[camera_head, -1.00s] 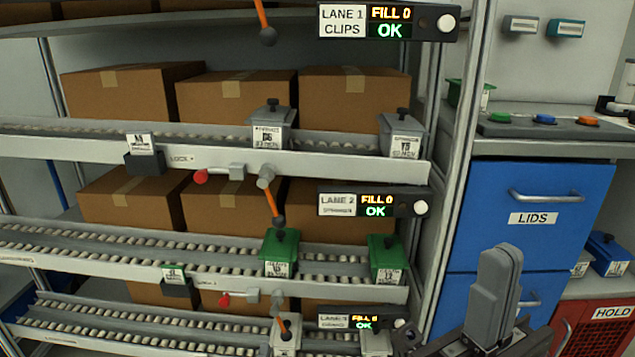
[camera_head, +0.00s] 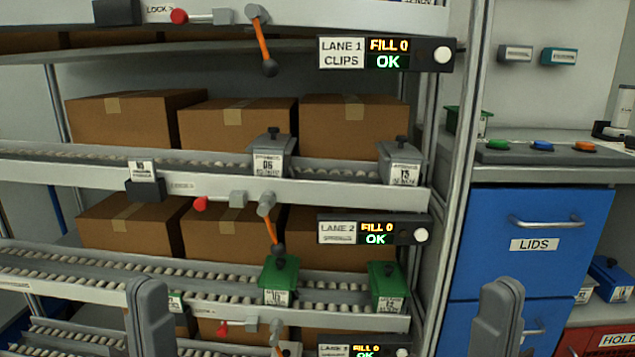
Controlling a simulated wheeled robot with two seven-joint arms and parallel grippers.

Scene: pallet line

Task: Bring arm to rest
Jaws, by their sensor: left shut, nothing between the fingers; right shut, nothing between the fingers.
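My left gripper (camera_head: 150,318) shows at the bottom left of the head view, in front of the lower roller lane. My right gripper (camera_head: 497,318) shows at the bottom right, in front of the blue drawer cabinet. Both are grey, point upward and are shut with nothing in them. Both appear apart from the rack. The lower parts of both grippers and my arms are cut off by the bottom edge.
A flow rack has roller lanes (camera_head: 60,265) holding cardboard boxes (camera_head: 235,128), grey bins (camera_head: 400,163) and green bins (camera_head: 280,280). Orange levers (camera_head: 262,40) hang from its rails. A blue LIDS drawer (camera_head: 540,235) stands right, with a red HOLD bin (camera_head: 608,340) below.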

